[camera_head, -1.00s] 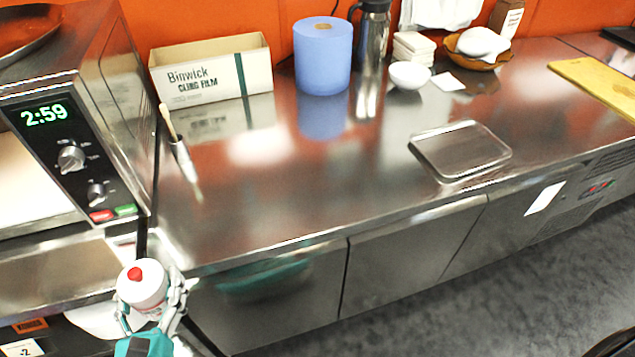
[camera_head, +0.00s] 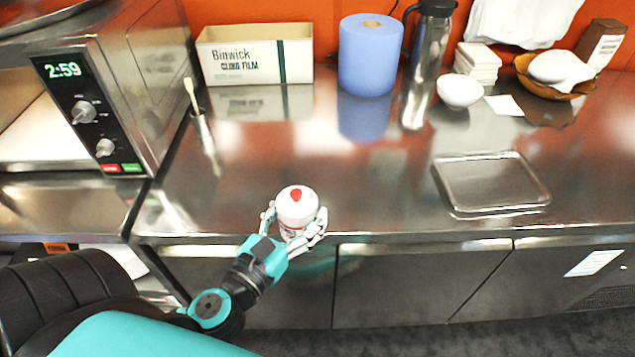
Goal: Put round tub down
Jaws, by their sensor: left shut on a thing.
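The round tub (camera_head: 296,207) is a small white tub with a red spot on its lid and some red print on its side. My left gripper (camera_head: 294,228) comes in from the lower left and is shut around the tub. It holds the tub upright at the front edge of the steel counter (camera_head: 370,205). I cannot tell whether the tub's base touches the counter, as the fingers hide it. My right gripper is not in view.
A shallow metal tray (camera_head: 490,182) lies to the right. A cling film box (camera_head: 255,55), a blue paper roll (camera_head: 370,55), a steel flask (camera_head: 428,65) and a white bowl (camera_head: 460,91) stand at the back. A brush (camera_head: 203,127) lies beside the oven (camera_head: 120,90). The counter's middle is clear.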

